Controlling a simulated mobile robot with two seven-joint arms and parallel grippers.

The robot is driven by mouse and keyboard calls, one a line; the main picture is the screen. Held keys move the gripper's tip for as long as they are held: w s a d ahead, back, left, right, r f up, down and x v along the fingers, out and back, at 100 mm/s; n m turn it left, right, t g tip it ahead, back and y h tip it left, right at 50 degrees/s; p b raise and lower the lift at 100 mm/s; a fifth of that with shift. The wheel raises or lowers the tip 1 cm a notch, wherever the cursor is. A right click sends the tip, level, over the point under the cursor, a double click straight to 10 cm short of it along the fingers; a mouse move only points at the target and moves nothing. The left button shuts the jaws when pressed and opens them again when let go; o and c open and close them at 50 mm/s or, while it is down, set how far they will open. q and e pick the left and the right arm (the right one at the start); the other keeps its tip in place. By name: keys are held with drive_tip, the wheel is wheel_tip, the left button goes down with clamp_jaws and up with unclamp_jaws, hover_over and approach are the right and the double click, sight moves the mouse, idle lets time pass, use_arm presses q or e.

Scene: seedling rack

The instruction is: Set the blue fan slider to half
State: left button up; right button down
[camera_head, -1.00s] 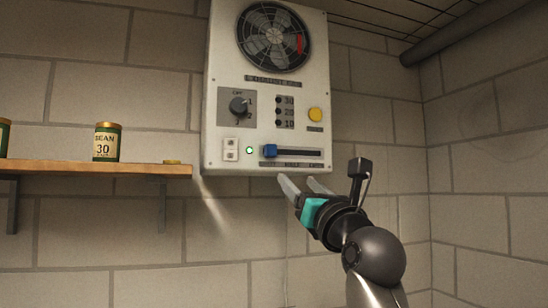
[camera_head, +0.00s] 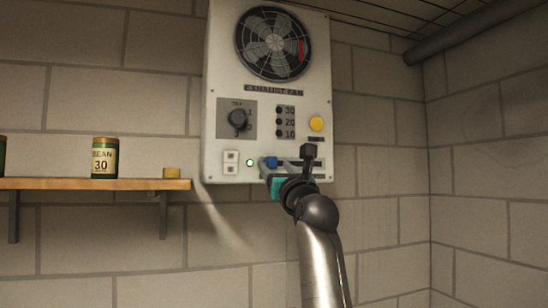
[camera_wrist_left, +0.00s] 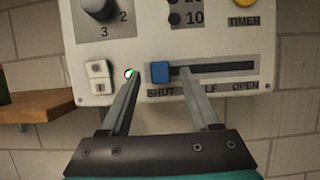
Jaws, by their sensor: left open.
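The blue fan slider knob (camera_head: 271,161) sits at the left end of its dark horizontal slot on the white fan panel (camera_head: 214,110). In the left wrist view the knob (camera_wrist_left: 160,72) is above the SHUT label; the slot (camera_wrist_left: 222,69) runs right past HALF, partly covered, to OPEN. My left gripper (camera_head: 275,170) is at the panel's lower edge, in front of the slider. It is open, with one finger left of the knob and one right of it in the wrist view (camera_wrist_left: 160,74). A gap shows on both sides; contact with the panel cannot be judged. My right gripper is out of view.
A rotary dial (camera_head: 238,119), a yellow timer button (camera_head: 316,123), a white switch (camera_head: 231,162) and a green light (camera_head: 250,162) are close by on the panel. A wooden shelf (camera_head: 60,184) with cans is at left. The wall right of the panel is clear.

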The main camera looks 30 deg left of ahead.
use_arm(q)
drive_tip(key=shift+x, duration=0.8)
clamp_jaws()
idle(1.0)
